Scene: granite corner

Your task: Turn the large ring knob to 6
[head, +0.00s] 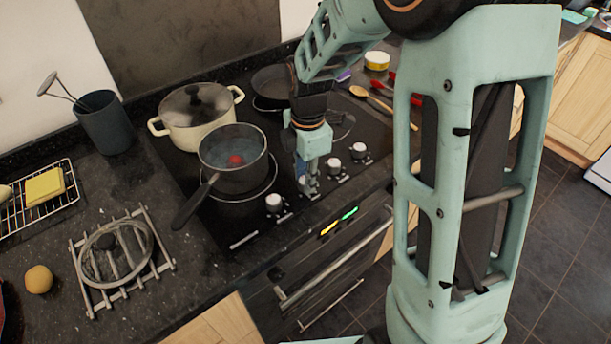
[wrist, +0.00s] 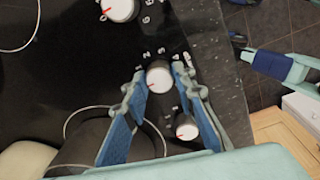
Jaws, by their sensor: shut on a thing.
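White round control knobs run along the front of the black hob; one (head: 273,202) is left of my gripper (head: 308,191) in the head view, and two (head: 333,165) (head: 358,150) are to its right. My gripper points down at the row and hides most of the knob it holds. In the wrist view, my gripper (wrist: 160,82) is shut on a white knob (wrist: 159,77), one finger on each side. That knob has a red pointer line, and printed numbers surround it, too small to read surely. Other knobs (wrist: 187,131) (wrist: 120,9) lie on either side. I cannot tell which knob serves the large ring.
A dark saucepan (head: 234,182) stands on the front left ring with its handle toward the front. A cream lidded pot (head: 197,118) and a black frying pan (head: 270,82) stand behind. A spoon (head: 368,98) lies right of my gripper. The oven handle (head: 335,262) is below the front edge.

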